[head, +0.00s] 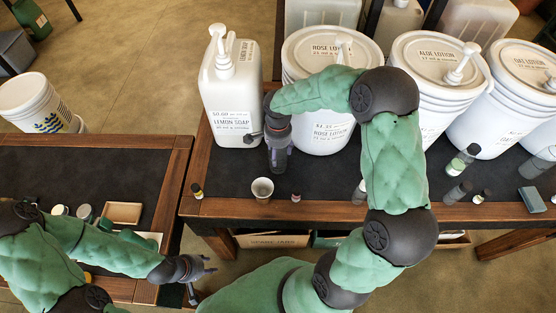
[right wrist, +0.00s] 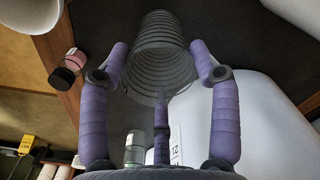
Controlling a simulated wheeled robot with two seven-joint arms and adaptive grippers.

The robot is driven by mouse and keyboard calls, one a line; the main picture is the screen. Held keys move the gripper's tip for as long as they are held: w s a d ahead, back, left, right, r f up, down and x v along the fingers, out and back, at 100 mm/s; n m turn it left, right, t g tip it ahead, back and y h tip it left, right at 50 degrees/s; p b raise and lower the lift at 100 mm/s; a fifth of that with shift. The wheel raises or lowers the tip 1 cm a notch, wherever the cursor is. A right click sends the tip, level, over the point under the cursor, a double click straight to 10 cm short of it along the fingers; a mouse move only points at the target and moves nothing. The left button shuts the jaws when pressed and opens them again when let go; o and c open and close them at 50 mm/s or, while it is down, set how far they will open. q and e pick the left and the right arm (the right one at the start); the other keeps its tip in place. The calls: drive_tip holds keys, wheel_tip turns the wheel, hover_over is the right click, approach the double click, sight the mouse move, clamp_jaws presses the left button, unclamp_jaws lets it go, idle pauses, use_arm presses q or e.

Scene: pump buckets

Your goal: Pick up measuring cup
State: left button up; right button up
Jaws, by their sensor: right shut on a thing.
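The measuring cup appears to be a grey, see-through, ringed cylinder (right wrist: 158,45), seen between my right fingers in the right wrist view. My left gripper (head: 200,283) is open and empty, low beside the left table.
A small pale cup (head: 262,189) and a small bottle (head: 296,197) stand near the front edge of the dark-topped table (head: 330,208). A rose lotion bucket (head: 318,130) and an aloe lotion bucket (head: 432,112) stand behind. More small bottles (head: 463,160) stand to the right.

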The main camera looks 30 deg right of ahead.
drive_tip(key=shift+r, duration=0.1)
drive_tip(key=s+d+r+p, duration=0.1)
drive_tip(key=s+r+p, duration=0.4)
drive_tip(key=s+r, duration=0.7)
drive_tip(key=shift+s+d+r, duration=0.35)
drive_tip(key=shift+s+d, duration=0.05)
drive_tip(key=shift+s, duration=0.6)
